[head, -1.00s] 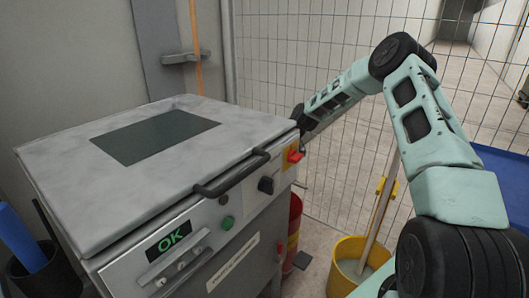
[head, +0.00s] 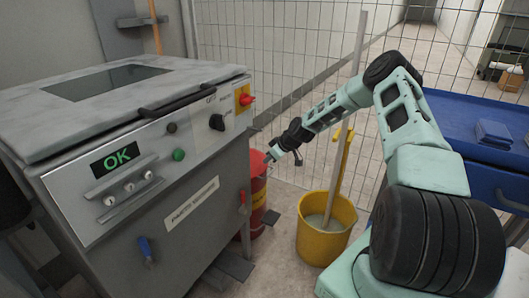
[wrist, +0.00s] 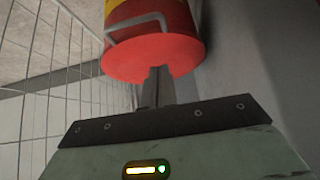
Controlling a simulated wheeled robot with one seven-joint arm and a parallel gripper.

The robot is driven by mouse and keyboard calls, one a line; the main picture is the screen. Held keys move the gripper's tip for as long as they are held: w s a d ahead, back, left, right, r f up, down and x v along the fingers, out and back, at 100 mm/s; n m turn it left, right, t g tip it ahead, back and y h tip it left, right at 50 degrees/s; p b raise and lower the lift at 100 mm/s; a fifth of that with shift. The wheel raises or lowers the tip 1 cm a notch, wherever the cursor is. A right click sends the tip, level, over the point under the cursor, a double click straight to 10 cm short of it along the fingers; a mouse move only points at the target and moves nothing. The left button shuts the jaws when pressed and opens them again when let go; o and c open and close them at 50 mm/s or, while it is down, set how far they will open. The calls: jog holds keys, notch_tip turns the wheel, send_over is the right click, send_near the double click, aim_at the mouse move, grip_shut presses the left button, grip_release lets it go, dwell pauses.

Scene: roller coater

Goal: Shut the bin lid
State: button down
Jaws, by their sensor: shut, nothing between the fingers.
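The red bin (head: 257,200) with a yellow band stands on the floor, against the right side of the grey machine, which hides part of it. In the wrist view the bin (wrist: 158,55) shows a round, flat red face, a yellow patch and a grey bar handle (wrist: 138,22). I cannot tell for certain from these views how far the lid stands open. My gripper (head: 270,158) is shut and empty, close by the bin's upper right side in the head view. In the wrist view its fingertips (wrist: 158,72) overlap the edge of the red face; contact is unclear.
The grey machine (head: 190,215) with an OK display fills the left. A yellow mop bucket (head: 326,240) with an upright handle stands right of the bin. A wire mesh fence (head: 285,60) runs behind. A blue cabinet (head: 460,115) is at right. Some floor shows between bin and bucket.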

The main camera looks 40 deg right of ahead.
jog(key=shift+s+f, duration=0.15)
jog(key=shift+f, duration=0.4)
jog(key=shift+s+f, duration=0.15)
jog(key=shift+f, duration=0.4)
jog(key=shift+d, duration=0.1)
jog(key=p+v, duration=0.3)
jog(key=v, duration=1.4)
jog(key=shift+r, duration=0.2)
